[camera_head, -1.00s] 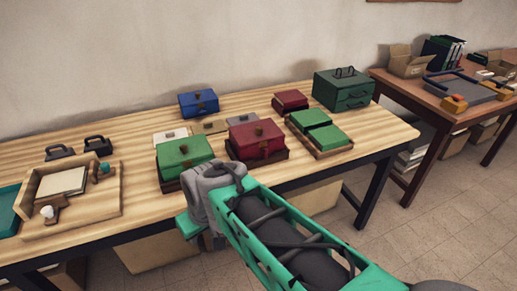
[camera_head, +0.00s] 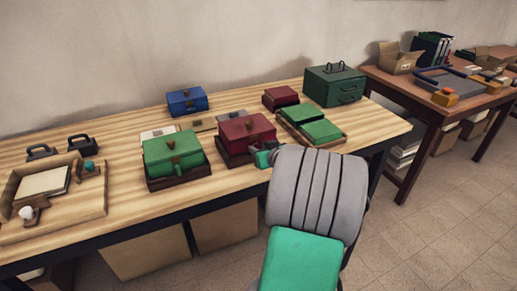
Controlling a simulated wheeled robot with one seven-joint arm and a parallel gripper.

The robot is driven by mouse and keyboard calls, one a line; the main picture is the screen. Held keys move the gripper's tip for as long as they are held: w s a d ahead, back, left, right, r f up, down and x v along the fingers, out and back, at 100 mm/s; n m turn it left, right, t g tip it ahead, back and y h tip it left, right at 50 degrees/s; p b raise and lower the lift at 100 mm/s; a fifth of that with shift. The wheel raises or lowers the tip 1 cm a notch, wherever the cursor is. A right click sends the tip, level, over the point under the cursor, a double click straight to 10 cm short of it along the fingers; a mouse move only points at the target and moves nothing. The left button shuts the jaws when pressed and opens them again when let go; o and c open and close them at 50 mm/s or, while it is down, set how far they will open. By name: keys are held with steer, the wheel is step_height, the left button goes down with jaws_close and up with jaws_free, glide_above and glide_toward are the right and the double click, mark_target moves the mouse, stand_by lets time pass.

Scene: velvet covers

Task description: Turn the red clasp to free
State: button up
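The dark red box (camera_head: 236,134) sits in a brown tray near the table's front edge. A small brown clasp or knob (camera_head: 249,125) shows at its upper front; the lower right front is partly covered by my gripper. My gripper (camera_head: 262,157) is a small green and dark shape at the box's lower right front corner, mostly hidden behind my own grey ribbed wrist. I cannot tell whether it touches the box or whether its fingers are open.
A green box (camera_head: 160,153) with brown fittings stands left of the red one. A blue box (camera_head: 187,104), a smaller dark red box (camera_head: 281,97) and low green boxes (camera_head: 320,132) stand around. A wooden tray (camera_head: 93,207) lies at left.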

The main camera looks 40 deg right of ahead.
steer(key=shift+w+d+f, duration=0.15)
steer(key=shift+w+f, duration=0.05)
steer(key=shift+w, duration=0.3)
jaws_close()
